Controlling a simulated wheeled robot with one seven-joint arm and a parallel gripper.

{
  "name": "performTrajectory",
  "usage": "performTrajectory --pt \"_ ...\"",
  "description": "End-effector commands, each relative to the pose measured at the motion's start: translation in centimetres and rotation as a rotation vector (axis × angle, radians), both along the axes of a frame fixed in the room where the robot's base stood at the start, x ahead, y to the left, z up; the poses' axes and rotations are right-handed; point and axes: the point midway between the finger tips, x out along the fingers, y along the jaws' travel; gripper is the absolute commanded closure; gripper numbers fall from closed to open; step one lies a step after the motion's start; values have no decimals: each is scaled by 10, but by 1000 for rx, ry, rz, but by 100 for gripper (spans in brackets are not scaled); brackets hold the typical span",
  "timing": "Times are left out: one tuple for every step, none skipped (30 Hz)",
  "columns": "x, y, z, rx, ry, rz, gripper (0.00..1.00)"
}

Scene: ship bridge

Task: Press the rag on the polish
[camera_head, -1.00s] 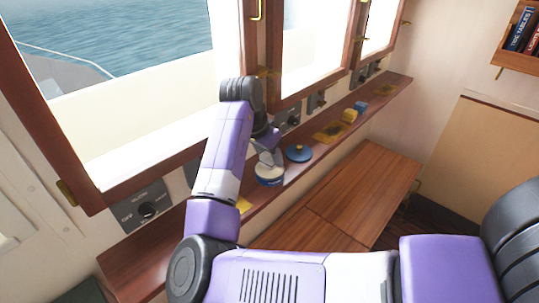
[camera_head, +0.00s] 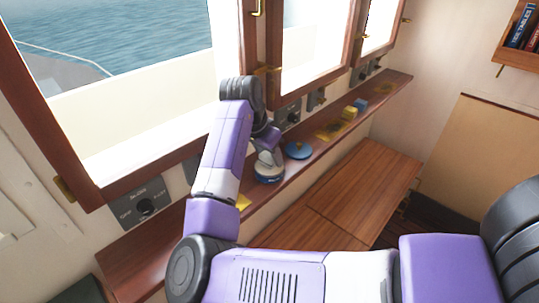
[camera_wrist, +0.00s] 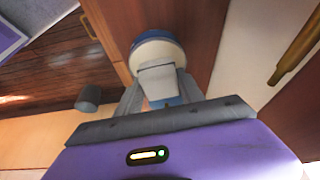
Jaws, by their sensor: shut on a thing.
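The polish is a round blue and white tin (camera_head: 268,176) on the narrow wooden ledge under the windows. It also shows at the top of the wrist view (camera_wrist: 153,41). My gripper (camera_head: 267,160) is directly over the tin, pointing down. In the wrist view its fingers (camera_wrist: 160,86) are shut on a pale grey-white folded piece, which looks like the rag (camera_wrist: 159,76). The rag's far end overlaps the tin's top; whether it presses on the polish cannot be told. The polish surface is mostly hidden.
A blue disc, perhaps the lid (camera_head: 299,151), lies just right of the tin. A yellow cloth (camera_head: 243,202) is left of it. Farther along the ledge are a yellow block (camera_head: 349,113) and a blue block (camera_head: 360,105). Control boxes line the wall; a wooden bench (camera_head: 350,190) is below.

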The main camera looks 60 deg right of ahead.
Motion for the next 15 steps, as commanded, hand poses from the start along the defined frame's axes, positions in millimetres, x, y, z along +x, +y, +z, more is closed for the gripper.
performTrajectory --pt "0 0 -1 0 0 0 87" --pt "0 0 -1 0 0 0 87" --pt "0 0 -2 0 0 0 87" --pt "0 0 -2 0 0 0 87" --pt "0 0 -2 0 0 0 87" --pt "0 0 -3 0 0 0 87" --pt "0 0 -3 0 0 0 87" --pt "0 0 -3 0 0 0 87" --pt "0 0 -4 0 0 0 87" --pt "0 0 -4 0 0 0 87" --pt "0 0 -5 0 0 0 87" --pt "0 0 -5 0 0 0 87" --pt "0 0 -5 0 0 0 87" --pt "0 0 -6 0 0 1 87" --pt "0 0 -6 0 0 1 87"
